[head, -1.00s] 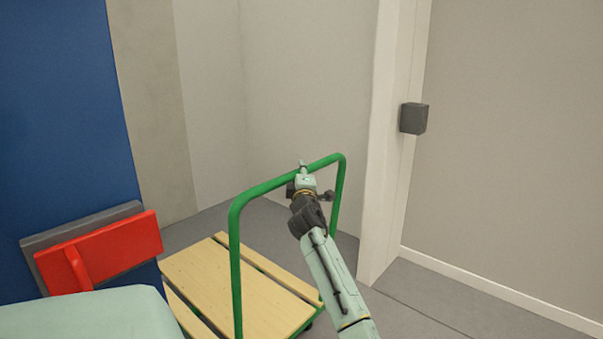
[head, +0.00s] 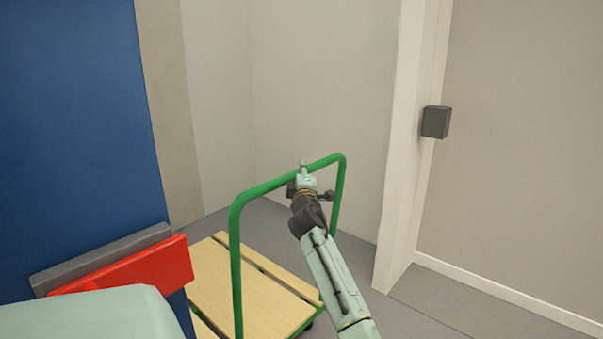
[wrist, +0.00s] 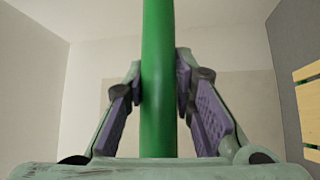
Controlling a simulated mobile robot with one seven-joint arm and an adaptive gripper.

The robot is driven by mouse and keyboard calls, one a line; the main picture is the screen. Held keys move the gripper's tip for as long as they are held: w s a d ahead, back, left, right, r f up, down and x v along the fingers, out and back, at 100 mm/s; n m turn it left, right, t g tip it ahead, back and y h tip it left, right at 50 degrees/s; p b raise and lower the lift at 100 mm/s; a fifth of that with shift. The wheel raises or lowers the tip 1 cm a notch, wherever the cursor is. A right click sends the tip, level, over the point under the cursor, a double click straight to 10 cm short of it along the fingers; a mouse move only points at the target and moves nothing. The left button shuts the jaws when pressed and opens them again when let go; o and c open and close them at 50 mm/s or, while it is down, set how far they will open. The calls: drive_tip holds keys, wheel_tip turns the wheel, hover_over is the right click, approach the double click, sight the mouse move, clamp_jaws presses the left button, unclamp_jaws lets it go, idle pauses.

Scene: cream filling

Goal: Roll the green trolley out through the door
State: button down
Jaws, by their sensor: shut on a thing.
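The green trolley has a tube handle (head: 236,265) and a slatted wooden deck (head: 262,297). It stands on the grey floor in the middle of the head view. My gripper (head: 303,170) is at the top bar of the handle, right of its middle. In the wrist view the green bar (wrist: 158,80) runs between the two purple-padded fingers of my gripper (wrist: 162,100), which are shut on it. Part of the deck (wrist: 309,100) shows at the right edge there. The trolley's left part is hidden behind the door's red bar and my own body.
A blue door (head: 75,130) with a red push bar (head: 140,268) stands open at left, close to the trolley. A white door frame post (head: 400,150) with a grey box (head: 436,121) is at right. Pale walls stand beyond; some floor (head: 355,262) is clear right of the trolley.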

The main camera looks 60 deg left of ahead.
drive_tip(key=shift+s+a, duration=0.1)
drive_tip(key=c, duration=1.3)
unclamp_jaws()
drive_tip(key=v, duration=1.2)
